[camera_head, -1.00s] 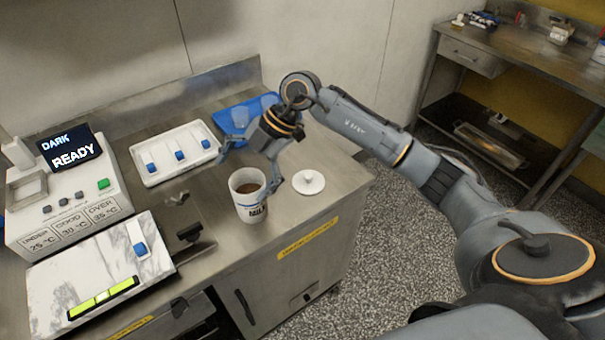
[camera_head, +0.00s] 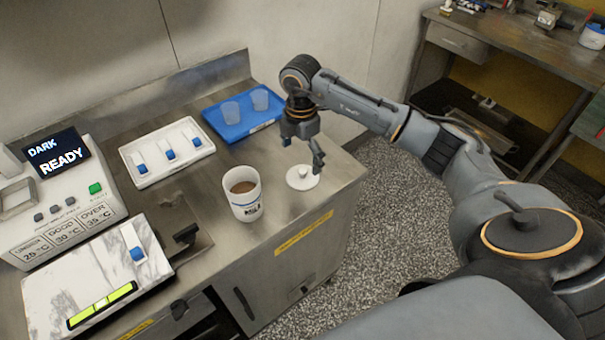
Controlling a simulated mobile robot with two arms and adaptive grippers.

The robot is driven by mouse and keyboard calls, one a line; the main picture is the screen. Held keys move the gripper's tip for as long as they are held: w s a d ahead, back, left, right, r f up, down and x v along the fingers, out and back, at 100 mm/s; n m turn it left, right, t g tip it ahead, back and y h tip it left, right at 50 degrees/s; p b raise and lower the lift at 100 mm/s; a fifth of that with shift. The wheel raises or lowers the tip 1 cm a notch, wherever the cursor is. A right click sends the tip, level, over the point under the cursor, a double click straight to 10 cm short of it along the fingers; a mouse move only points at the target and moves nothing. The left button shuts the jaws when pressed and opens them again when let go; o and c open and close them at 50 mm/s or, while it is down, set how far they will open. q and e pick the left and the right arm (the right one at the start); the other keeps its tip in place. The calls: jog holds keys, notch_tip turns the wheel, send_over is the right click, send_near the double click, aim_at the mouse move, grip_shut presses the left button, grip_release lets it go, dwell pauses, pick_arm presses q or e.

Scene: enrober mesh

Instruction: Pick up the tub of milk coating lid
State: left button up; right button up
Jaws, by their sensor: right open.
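The white round lid (camera_head: 303,179) with a small knob lies flat on the steel counter near its right end. The white tub (camera_head: 243,205) stands upright and uncovered to the left of the lid, with brown coating inside. My right gripper (camera_head: 302,158) is open and empty, pointing down just above and behind the lid. One finger shows at the right above the lid; the other is partly hidden. I cannot tell whether a finger touches the lid. My left gripper is not in view.
A blue tray (camera_head: 239,129) with two clear cups is behind the tub. A white tray (camera_head: 168,163) with blue-handled pieces lies to the left. A machine (camera_head: 62,205) reading DARK READY and a marble slab (camera_head: 95,282) are farther left. The counter's front edge is close to the lid.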

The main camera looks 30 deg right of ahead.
aim_at(303, 171)
notch_tip(303, 171, down, 4)
jog(key=shift+s+d+f+p, duration=0.1)
jog(key=shift+d+f+p, duration=0.05)
jog(key=shift+p, duration=0.8)
jog(key=shift+f, duration=0.5)
jog(key=shift+s, duration=0.1)
jog(key=c, duration=2.1)
